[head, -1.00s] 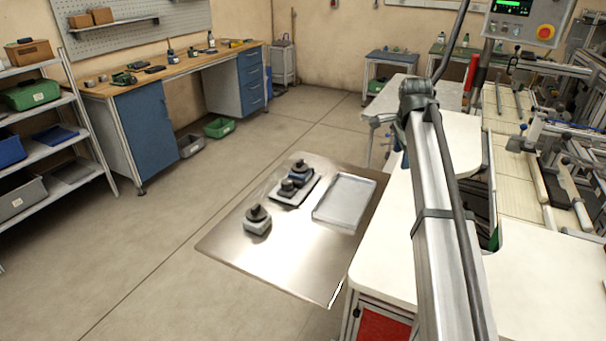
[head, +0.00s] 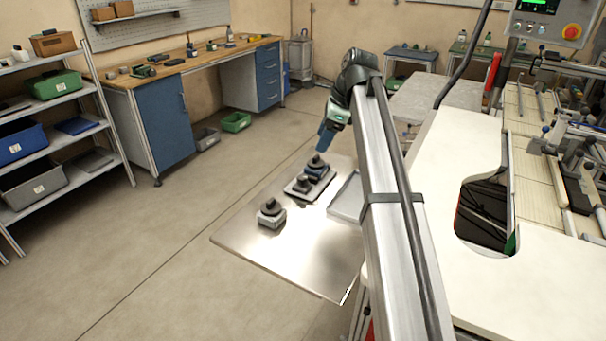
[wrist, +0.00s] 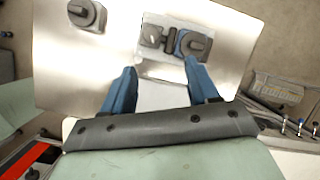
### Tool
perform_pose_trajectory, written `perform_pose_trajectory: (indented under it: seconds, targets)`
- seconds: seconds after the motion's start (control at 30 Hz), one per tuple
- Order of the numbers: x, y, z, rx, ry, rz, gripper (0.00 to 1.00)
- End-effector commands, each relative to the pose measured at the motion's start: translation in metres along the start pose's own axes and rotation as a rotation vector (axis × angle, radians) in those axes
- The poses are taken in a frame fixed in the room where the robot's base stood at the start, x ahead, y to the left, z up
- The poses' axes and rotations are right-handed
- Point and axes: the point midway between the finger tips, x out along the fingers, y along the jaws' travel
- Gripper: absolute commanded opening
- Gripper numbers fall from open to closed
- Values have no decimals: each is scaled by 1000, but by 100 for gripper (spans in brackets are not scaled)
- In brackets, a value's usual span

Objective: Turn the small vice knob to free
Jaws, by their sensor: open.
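A light plate (head: 293,190) on the metal sheet carries two dark knobs. One is a smaller knob (head: 305,185); the other is a larger knob (head: 316,163) on a blue base. In the wrist view the smaller knob (wrist: 152,37) is left of the larger knob (wrist: 194,44). A third dark knob (head: 270,210) stands on a separate grey block, also in the wrist view (wrist: 87,13). I cannot tell which is the vice knob. My gripper (wrist: 160,66) is open and empty, its right fingertip close to the larger knob in the picture; contact is unclear.
A shallow pale tray (head: 345,195) lies right of the plate, partly hidden by my arm. The metal sheet (head: 300,250) is bare toward its front. A white worktop (head: 450,150) with a cutout stands at the right.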

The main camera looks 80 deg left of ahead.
Motion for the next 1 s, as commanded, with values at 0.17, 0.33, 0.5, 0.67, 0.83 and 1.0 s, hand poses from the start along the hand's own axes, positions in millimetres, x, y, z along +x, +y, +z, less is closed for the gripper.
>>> perform_pose_trajectory:
  seconds: [0.17,0.33,0.5,0.67,0.83,1.0]
  targets:
    - [0,8,6,163,-26,43,59]
    - [1,9,5,238,-21,48,59]
    - [15,10,5,245,-20,49,59]
    - [41,12,6,244,-20,49,59]
    - [71,13,6,243,-20,49,59]
    - [100,14,7,243,-20,49,59]
